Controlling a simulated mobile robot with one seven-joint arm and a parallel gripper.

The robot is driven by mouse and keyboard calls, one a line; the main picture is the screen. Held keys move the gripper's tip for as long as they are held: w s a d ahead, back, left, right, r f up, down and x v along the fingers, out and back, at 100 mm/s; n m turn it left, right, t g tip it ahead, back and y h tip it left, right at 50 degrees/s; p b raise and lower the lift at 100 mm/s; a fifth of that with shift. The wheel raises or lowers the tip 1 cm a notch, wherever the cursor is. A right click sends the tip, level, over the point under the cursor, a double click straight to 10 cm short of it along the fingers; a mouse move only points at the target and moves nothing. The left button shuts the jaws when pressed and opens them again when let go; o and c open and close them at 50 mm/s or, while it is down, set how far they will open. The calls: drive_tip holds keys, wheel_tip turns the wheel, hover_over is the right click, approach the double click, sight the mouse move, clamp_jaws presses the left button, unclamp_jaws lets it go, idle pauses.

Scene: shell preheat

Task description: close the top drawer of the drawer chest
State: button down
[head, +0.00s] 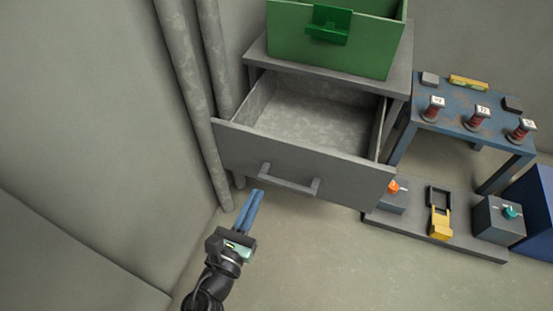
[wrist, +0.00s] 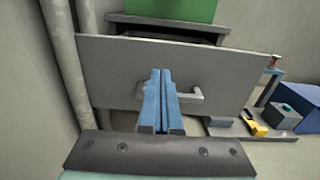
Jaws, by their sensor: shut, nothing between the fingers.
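The grey drawer chest (head: 400,83) stands against the back wall. Its top drawer (head: 228,144) is pulled well out and its inside looks empty. A bar handle (head: 288,181) sits on the drawer front. My gripper (head: 257,197) is shut and empty, its blue fingers just in front of the drawer, near the left end of the handle. In the wrist view my gripper (wrist: 161,75) points at the drawer front (wrist: 110,68), and its fingers partly cover the handle (wrist: 197,96). I cannot tell whether the fingertips touch the drawer.
A green box (head: 290,45) with a handle stands on the chest. Pipes (head: 187,75) run along the wall to the left. To the right are a blue table (head: 440,136) with several labelled items and a low platform (head: 400,224) with devices. Floor in front is clear.

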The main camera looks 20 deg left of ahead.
sight(281, 144)
drive_tip(key=w+b, duration=0.1)
drive_tip(key=w, duration=0.3)
drive_tip(key=w+b, duration=0.2)
drive_tip(key=w, duration=0.3)
drive_tip(key=w+b, duration=0.1)
drive_tip(key=w, duration=0.3)
drive_tip(key=shift+w+d+r, duration=0.1)
drive_tip(key=shift+w+d, duration=0.15)
drive_tip(key=shift+w, duration=0.05)
drive_tip(key=shift+w, duration=0.1)
